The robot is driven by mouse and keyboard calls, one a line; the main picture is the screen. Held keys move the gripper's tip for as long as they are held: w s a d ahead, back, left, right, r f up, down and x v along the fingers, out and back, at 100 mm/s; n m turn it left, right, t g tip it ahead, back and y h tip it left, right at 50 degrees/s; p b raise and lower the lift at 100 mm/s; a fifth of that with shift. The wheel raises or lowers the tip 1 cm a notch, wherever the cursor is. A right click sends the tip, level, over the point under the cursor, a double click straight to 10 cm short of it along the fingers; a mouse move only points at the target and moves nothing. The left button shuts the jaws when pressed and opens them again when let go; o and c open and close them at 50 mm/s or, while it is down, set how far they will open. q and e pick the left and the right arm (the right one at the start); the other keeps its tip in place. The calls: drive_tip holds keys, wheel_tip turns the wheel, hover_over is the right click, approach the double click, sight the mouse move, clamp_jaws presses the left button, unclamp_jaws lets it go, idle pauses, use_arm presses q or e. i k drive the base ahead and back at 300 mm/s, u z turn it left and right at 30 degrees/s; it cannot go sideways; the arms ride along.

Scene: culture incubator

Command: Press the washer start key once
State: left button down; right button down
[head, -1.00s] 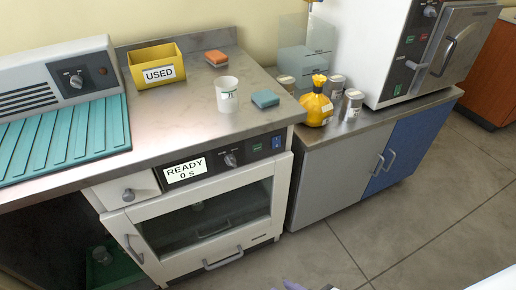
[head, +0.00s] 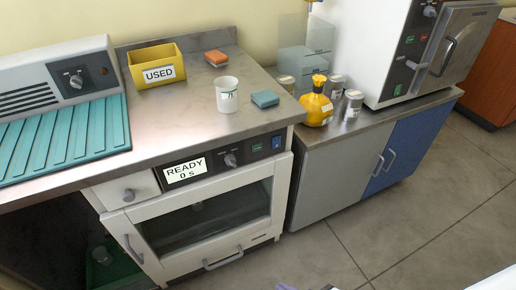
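The washer (head: 215,213) stands under the steel counter, with its glass-fronted door shut. Its dark control panel has a display (head: 184,170) reading "READY 0 s", a round knob (head: 230,160), a green key (head: 257,147) and a blue key (head: 276,142). The key labels are too small to read. At the bottom edge, a small purple and dark tip (head: 300,288) shows, probably of my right gripper. It is well below the panel, mostly cut off, and its opening cannot be judged. My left gripper is out of view.
On the counter are a yellow "USED" bin (head: 157,68), a white cup (head: 227,95), a teal sponge (head: 265,98), an orange sponge (head: 216,57) and a ribbed teal mat (head: 62,138). The floor before the washer is clear.

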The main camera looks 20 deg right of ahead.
sight(256, 147)
drive_tip(key=z, duration=0.95)
drive_tip(key=k, duration=1.25)
drive_tip(key=z, duration=1.05)
drive_tip(key=i, duration=1.45)
drive_tip(key=u, duration=1.4)
drive_tip(key=i, duration=0.7)
drive_tip(key=u, duration=0.75)
